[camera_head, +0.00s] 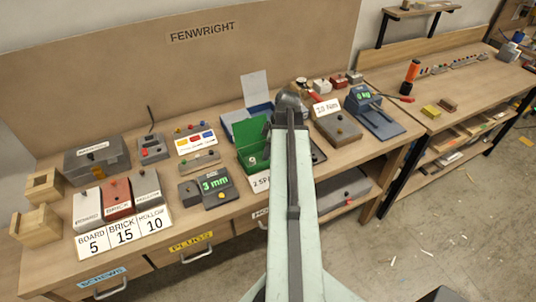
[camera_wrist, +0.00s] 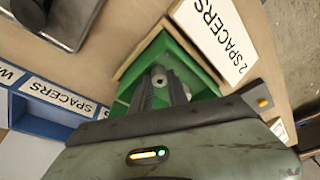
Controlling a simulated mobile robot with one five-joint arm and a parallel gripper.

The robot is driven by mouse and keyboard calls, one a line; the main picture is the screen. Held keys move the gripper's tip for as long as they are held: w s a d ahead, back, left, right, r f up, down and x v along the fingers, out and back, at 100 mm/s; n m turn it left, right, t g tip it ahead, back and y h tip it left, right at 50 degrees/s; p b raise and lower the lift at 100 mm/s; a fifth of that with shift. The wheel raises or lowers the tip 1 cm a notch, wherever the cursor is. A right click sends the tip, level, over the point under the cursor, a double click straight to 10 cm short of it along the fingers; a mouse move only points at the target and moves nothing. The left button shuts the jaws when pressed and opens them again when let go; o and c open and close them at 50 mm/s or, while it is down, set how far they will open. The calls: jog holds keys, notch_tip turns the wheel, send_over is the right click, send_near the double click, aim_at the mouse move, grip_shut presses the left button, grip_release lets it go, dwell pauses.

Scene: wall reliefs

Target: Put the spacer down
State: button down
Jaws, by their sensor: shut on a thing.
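My gripper (camera_wrist: 162,84) reaches down over the green box in the wrist view, its two dark fingers close together. They are shut on a small grey spacer (camera_wrist: 159,74) that shows at their tips. The green box (camera_wrist: 190,68) has an open top, and the fingertips appear over or inside it; the exact height is unclear. In the head view the green box (camera_head: 248,131) stands left of my arm, with a small round light item (camera_head: 252,161) inside. My fingers are hidden there behind my own arm.
A card reading "2 SPACERS" (camera_wrist: 218,35) lies beside the box. A blue tray labelled SPACERS (camera_wrist: 28,110) is at left in the wrist view. In the head view, a 3 mm gauge (camera_head: 215,190) and a "10 Nm" block (camera_head: 337,128) stand on either side of my arm.

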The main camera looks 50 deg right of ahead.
jog(key=shift+f, duration=0.1)
jog(key=c, duration=1.6)
grip_release()
jog(key=shift+o, duration=0.2)
jog(key=p+v, duration=1.1)
jog(key=v, duration=0.1)
jog(key=shift+r+p, duration=0.25)
jog(key=shift+p, duration=0.1)
jog(key=shift+f, duration=0.1)
